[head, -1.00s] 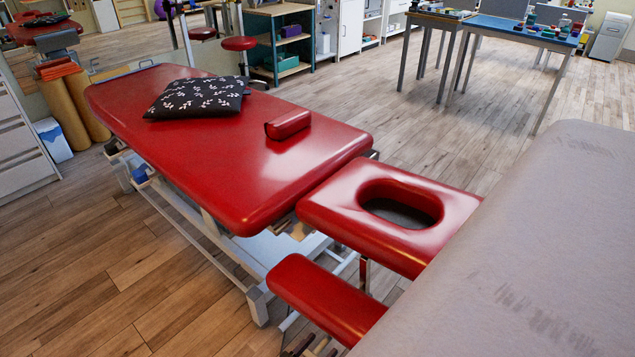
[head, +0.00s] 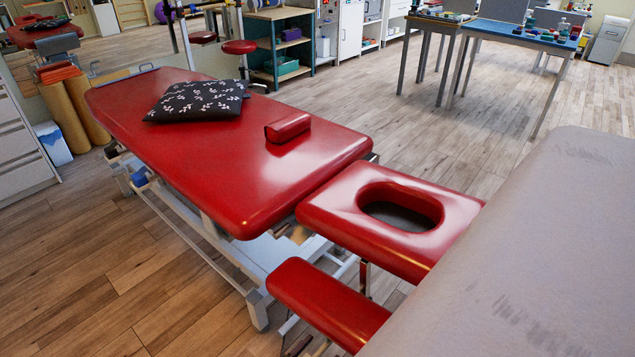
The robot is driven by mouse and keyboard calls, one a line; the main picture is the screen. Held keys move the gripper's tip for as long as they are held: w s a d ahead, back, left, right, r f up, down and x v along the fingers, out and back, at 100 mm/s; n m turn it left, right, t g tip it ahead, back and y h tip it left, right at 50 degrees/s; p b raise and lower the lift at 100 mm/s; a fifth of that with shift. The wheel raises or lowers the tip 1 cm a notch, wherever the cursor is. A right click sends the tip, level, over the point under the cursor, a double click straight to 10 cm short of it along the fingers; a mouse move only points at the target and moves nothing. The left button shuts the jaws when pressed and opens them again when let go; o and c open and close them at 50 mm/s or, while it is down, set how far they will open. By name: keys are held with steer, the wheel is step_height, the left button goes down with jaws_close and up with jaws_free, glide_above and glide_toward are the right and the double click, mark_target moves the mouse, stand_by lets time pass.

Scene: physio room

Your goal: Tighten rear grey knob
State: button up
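A red treatment table (head: 225,180) stands in the middle of the head view on a pale metal frame (head: 208,230). Its headrest (head: 330,212) has an oval face hole. A red armrest pad (head: 325,303) sits lower, in front of the headrest. No grey knob can be made out; the area under the headrest is partly hidden by the pads. My gripper is not in view.
A large grey surface (head: 540,240) fills the right foreground, hiding the floor there. A dark patterned pillow (head: 198,101) and a small red bolster (head: 288,128) lie on the table. A blue-topped table (head: 520,31) stands at the back right. Wooden floor (head: 75,275) is clear at the left.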

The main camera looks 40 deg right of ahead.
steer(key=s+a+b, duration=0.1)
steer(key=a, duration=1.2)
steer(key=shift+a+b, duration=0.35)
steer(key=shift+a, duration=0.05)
